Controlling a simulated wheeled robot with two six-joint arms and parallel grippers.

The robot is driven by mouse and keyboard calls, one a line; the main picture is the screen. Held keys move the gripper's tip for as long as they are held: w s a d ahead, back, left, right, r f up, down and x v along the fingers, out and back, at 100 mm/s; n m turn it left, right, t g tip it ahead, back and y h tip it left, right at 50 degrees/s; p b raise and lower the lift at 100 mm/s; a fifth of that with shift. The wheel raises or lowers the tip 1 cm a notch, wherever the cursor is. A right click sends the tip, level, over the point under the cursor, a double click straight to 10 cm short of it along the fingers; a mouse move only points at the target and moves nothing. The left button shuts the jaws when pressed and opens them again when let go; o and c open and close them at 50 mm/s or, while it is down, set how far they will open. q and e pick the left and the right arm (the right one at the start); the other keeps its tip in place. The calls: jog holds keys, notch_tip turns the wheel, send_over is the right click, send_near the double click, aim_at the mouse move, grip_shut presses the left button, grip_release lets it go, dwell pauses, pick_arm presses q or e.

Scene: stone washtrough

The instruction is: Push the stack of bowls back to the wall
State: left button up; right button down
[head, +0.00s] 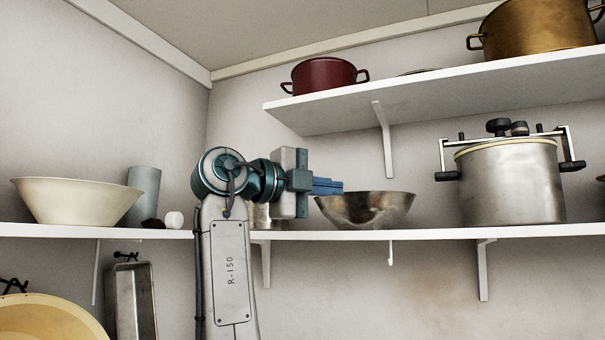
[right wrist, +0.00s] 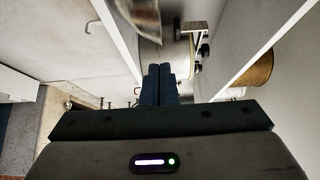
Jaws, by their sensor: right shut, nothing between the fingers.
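The steel bowls (head: 365,212) stand upright on the lower shelf, right of my gripper. They look nested, but I cannot tell how many there are. Part of a bowl also shows at the top of the right wrist view (right wrist: 137,10). My right gripper (head: 340,187) reaches in from the left with blue fingers shut and empty. Its fingertips overlap the bowls' left rim in the head view, and I cannot tell whether they touch. The shut fingers show in the right wrist view too (right wrist: 158,72). My left gripper is not in view.
An upper shelf (head: 450,90) with a red pot (head: 323,76) overhangs the bowls.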

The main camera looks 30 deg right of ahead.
aim_at(354, 193)
jog(key=w+d+p, duration=0.1)
jog(key=d, duration=0.1)
jog(key=w+d+p, duration=0.1)
jog(key=w+d, duration=0.1)
jog(key=shift+w+d+p, duration=0.1)
jog(key=shift+w+p, duration=0.05)
jog(key=shift+p, duration=0.25)
